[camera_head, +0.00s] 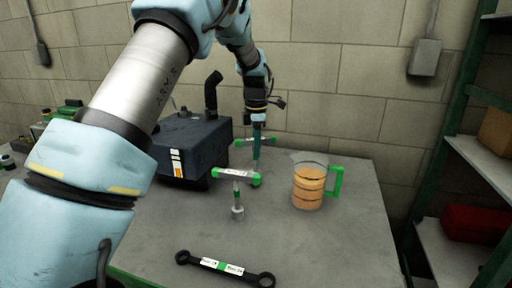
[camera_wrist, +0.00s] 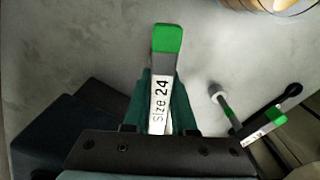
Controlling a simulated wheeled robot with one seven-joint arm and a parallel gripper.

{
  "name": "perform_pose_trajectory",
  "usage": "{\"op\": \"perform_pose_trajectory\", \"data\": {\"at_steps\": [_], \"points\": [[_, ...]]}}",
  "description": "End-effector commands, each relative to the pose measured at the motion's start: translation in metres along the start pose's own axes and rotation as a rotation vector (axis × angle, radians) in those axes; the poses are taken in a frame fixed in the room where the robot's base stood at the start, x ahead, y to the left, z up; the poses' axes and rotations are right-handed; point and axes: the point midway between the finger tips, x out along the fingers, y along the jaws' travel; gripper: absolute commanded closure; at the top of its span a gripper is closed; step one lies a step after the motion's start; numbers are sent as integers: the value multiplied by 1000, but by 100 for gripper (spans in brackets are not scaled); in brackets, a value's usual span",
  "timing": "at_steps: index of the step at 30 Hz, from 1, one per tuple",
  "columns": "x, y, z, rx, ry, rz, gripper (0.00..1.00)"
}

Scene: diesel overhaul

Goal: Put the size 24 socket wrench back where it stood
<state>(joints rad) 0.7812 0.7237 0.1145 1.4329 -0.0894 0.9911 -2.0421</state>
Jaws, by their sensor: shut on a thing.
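The size 24 socket wrench (camera_wrist: 160,88) is a T-handle with a white label and green ends. In the wrist view its handle sits between my dark teal fingers, label readable. My gripper (camera_head: 257,150) is shut on it, pointing down over the back of the bench, and also shows in the wrist view (camera_wrist: 160,115). In the head view the held handle (camera_head: 241,142) lies level behind a second T-handle wrench. Its lower shaft is largely hidden, so I cannot tell whether it touches the bench.
The second T-handle wrench (camera_head: 237,174) stands upright in front, its socket low. A jug of orange liquid (camera_head: 308,190) stands right. A dark engine block (camera_head: 195,145) with a pipe is left. A black ring spanner (camera_head: 222,266) lies at the front of the grey bench (camera_head: 330,245).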

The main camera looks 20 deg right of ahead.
Motion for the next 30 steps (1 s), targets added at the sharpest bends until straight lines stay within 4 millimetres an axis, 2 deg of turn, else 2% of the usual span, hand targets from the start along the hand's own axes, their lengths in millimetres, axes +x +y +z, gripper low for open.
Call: {"op": "perform_pose_trajectory", "data": {"at_steps": [10,28,29,30], "points": [[2,0,0,0,0,1,100],[23,0,0,0,-1,2,100],[23,0,0,0,-1,2,74],[22,0,0,0,-1,2,70]]}}
